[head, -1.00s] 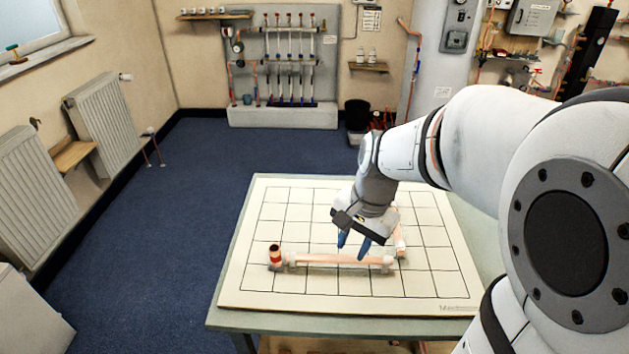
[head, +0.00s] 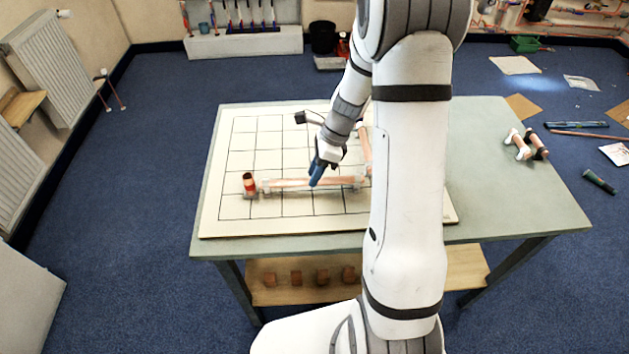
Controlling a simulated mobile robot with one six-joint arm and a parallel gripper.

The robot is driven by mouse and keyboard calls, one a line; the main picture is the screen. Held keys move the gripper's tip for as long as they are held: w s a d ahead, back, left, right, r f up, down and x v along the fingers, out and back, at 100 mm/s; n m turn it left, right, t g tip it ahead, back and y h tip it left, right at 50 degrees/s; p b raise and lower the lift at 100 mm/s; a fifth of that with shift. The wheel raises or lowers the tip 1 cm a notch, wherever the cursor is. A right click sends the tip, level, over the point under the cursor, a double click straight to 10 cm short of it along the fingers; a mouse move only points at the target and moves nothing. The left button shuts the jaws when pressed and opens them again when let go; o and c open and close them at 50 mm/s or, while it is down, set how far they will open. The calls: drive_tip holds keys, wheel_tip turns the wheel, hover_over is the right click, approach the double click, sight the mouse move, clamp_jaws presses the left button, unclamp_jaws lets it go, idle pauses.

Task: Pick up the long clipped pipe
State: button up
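A long copper pipe (head: 287,183) with pale clips or fittings near its ends lies across the front part of the white gridded board (head: 230,226). A short upright copper piece with a red band (head: 249,184) stands at its left end. Another copper pipe (head: 364,146) runs back from the right end, partly hidden by my arm. The fingers overlap the pipe in the picture. Their gap and any contact with the pipe cannot be made out.
The board lies on a green-grey table (head: 500,200). Two short pipe pieces with white and black ends (head: 526,144) lie at the table's right. A lower wooden shelf (head: 465,269) holds several copper fittings (head: 322,275). The right table top is mostly clear. Papers and tools lie on the floor beyond.

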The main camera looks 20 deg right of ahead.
drive_tip(key=x, duration=0.3)
drive_tip(key=shift+a+f, duration=0.15)
drive_tip(key=shift+f, duration=0.1)
drive_tip(key=shift+s, duration=0.1)
clamp_jaws()
